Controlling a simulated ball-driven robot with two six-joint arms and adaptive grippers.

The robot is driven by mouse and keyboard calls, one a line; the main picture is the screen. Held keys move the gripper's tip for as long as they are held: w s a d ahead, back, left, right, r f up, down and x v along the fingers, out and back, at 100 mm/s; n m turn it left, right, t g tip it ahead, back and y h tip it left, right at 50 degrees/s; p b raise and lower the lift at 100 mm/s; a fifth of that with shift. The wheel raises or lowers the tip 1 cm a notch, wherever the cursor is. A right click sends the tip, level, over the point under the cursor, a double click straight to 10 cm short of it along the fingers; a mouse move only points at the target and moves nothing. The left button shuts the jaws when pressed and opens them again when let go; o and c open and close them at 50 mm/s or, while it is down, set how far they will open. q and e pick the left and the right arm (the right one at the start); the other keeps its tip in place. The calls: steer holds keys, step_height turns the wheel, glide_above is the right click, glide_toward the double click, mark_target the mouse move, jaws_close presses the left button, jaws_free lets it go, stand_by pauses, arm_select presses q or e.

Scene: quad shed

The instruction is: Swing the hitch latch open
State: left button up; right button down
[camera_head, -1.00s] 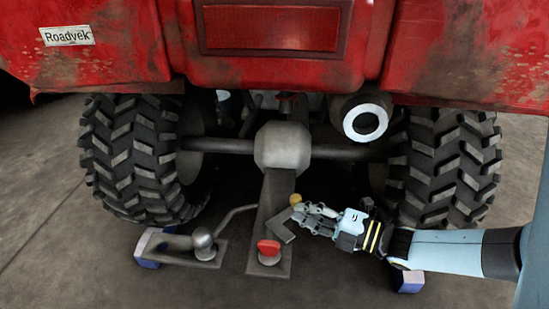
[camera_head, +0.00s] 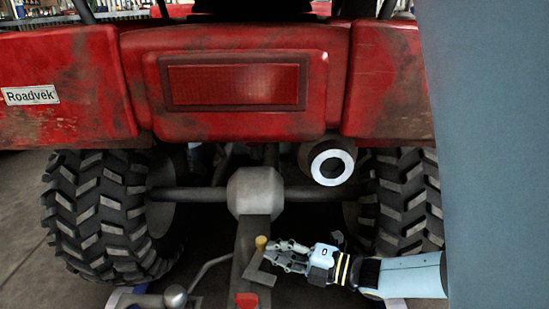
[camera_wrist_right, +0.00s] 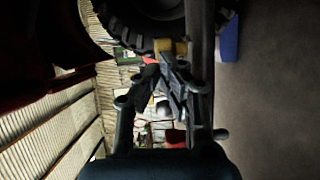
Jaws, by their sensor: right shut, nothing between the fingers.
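The hitch latch (camera_head: 260,274) is a grey bent lever on the hitch's drawbar (camera_head: 252,232), below the vehicle's axle. A brass-coloured knob (camera_head: 261,243) tops the latch. My right gripper (camera_head: 270,252) is shut and empty, coming in from the right with its tips right beside the knob and latch; I cannot tell whether they touch. In the right wrist view the fingers (camera_wrist_right: 170,62) point up, close together, with a yellowish piece (camera_wrist_right: 180,47) just past the tips. A red-topped pin (camera_head: 246,299) stands on the drawbar below the latch. My left gripper is out of view.
A tow ball (camera_head: 175,296) on a bent bar lies left of the drawbar. Big tyres (camera_head: 105,215) (camera_head: 408,200) stand on both sides, and the red rear body (camera_head: 235,85) hangs above. An exhaust (camera_head: 331,163) juts out above my right gripper.

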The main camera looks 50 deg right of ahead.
steer(key=v, duration=0.7)
steer(key=shift+s, duration=0.25)
steer(key=shift+s+d, duration=0.1)
